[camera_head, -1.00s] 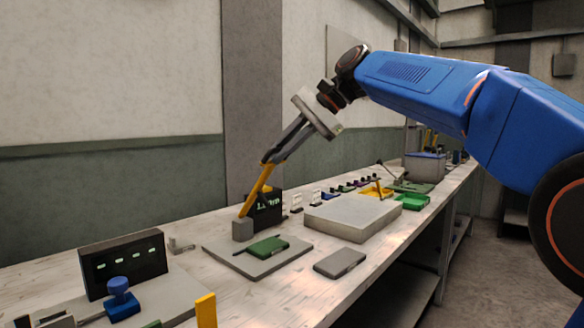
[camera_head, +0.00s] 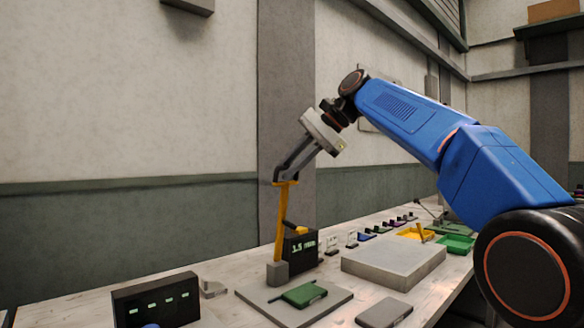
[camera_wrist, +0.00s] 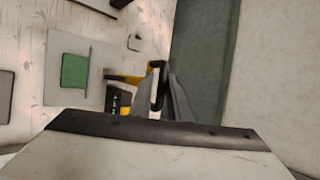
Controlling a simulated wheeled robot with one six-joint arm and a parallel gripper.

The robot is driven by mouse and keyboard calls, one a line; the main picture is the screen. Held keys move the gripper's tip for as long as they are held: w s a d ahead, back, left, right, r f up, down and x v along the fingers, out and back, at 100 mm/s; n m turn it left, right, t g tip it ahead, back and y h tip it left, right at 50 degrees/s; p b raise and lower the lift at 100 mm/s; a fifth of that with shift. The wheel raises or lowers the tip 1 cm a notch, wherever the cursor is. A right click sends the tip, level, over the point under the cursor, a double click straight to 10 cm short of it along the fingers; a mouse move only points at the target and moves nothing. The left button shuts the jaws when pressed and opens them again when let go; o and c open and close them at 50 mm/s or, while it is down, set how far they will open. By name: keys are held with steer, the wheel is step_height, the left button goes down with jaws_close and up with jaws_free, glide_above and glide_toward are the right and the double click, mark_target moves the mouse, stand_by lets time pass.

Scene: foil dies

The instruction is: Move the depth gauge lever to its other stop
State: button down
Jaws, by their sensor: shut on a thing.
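The depth gauge lever (camera_head: 281,215) is a yellow bar rising from a small grey block (camera_head: 277,273) on the bench. It stands nearly upright, leaning slightly right at the top. My gripper (camera_head: 286,181) is shut on the lever's upper end. In the wrist view the lever (camera_wrist: 128,78) runs left from between the fingertips (camera_wrist: 158,88), which partly hide its end. A black display box (camera_head: 301,250) with pale digits stands right behind the lever, and a short yellow piece (camera_head: 292,226) shows at its top.
A grey plate (camera_head: 254,297) with a green block (camera_head: 304,294) lies in front of the lever. A large grey slab (camera_head: 393,266), yellow tray (camera_head: 415,233) and green tray (camera_head: 457,244) are to the right. Another black panel (camera_head: 156,303) stands front left. The wall is close behind.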

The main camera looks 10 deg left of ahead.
steer(key=shift+w+a+f, duration=0.35)
steer(key=shift+w+a, duration=0.05)
steer(key=c, duration=1.8)
jaws_free()
steer(key=shift+a, duration=0.1)
steer(key=shift+f, duration=0.1)
steer(key=v, duration=1.3)
steer(key=shift+s+a, duration=0.1)
steer(key=shift+s, duration=0.05)
